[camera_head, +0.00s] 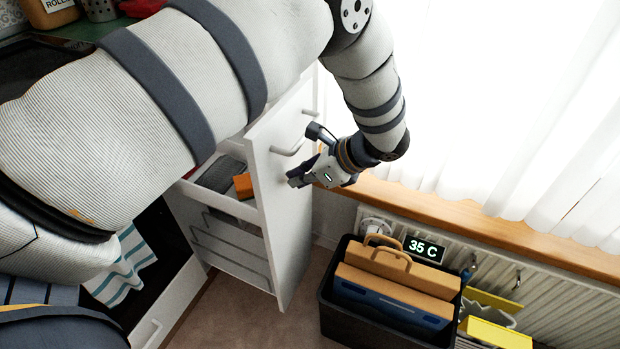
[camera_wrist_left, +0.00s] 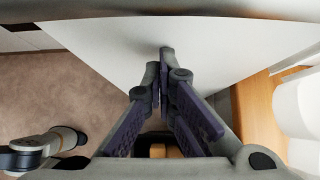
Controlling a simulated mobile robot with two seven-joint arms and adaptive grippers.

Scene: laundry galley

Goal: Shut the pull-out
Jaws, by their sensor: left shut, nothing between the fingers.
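The pull-out (camera_head: 282,205) is a tall white unit with a flat front panel and a bar handle (camera_head: 289,147). It stands extended from the cabinet, with its inner shelf and wire rack showing on the left side. My left gripper (camera_head: 298,179) is shut and empty at the outer face of the front panel, below and right of the handle. In the left wrist view the white panel (camera_wrist_left: 190,55) fills the space past the closed fingertips (camera_wrist_left: 165,55); I cannot tell whether they touch it.
A black bin (camera_head: 375,325) with brown and blue folders stands on the floor by the radiator (camera_head: 560,300). Yellow items (camera_head: 495,332) lie right of it. A wooden sill (camera_head: 470,222) and white curtains run along the right. A striped towel (camera_head: 122,268) hangs at the left.

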